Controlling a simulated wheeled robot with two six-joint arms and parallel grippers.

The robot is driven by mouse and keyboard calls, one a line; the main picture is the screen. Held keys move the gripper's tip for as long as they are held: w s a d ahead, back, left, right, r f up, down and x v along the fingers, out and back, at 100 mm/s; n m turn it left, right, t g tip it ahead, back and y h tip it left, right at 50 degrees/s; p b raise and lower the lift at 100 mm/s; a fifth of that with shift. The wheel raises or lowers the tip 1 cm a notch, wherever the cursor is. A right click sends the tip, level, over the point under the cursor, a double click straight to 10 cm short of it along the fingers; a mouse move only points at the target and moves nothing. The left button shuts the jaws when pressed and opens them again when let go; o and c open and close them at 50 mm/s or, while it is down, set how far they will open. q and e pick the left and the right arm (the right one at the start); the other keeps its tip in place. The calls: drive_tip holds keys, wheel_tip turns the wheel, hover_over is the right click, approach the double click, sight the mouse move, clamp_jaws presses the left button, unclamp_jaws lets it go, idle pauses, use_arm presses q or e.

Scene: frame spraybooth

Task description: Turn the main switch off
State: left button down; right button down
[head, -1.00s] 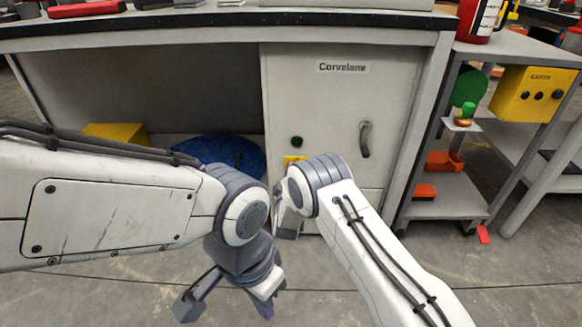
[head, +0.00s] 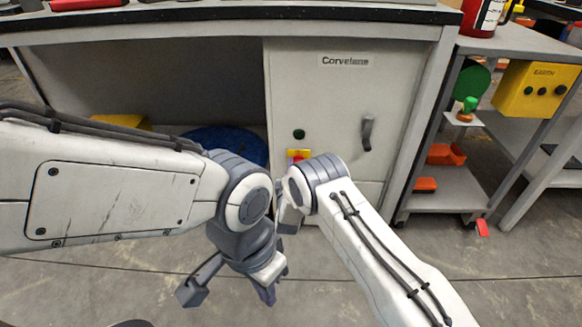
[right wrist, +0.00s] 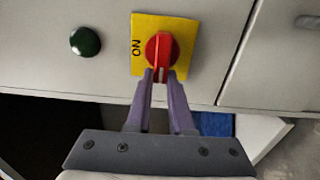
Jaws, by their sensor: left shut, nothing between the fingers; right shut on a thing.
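The main switch is a red knob (right wrist: 160,56) on a yellow plate (right wrist: 183,33) marked ON. In the right wrist view, ON is at the plate's left; the knob's handle runs up and down, its white mark at the lower end. My right gripper (right wrist: 164,78) is shut on the knob's lower end. In the head view the switch (head: 298,154) shows on the cabinet door, partly behind my right wrist; that gripper's fingertips are hidden there. My left gripper (head: 267,292) is shut and empty, low in front of the cabinet, pointing down.
A green button (right wrist: 85,42) sits beside the switch plate. The grey cabinet (head: 345,95) has a door handle (head: 367,134) to the right. A yellow EARTH box (head: 535,90) and an orange bin (head: 446,154) are at the right.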

drive_tip(key=shift+f, duration=0.1)
drive_tip(key=c, duration=0.8)
unclamp_jaws()
drive_tip(key=s+p, duration=0.4)
drive_tip(key=s, duration=0.6)
drive_tip(key=shift+s+p, duration=0.25)
drive_tip(key=shift+p, duration=0.05)
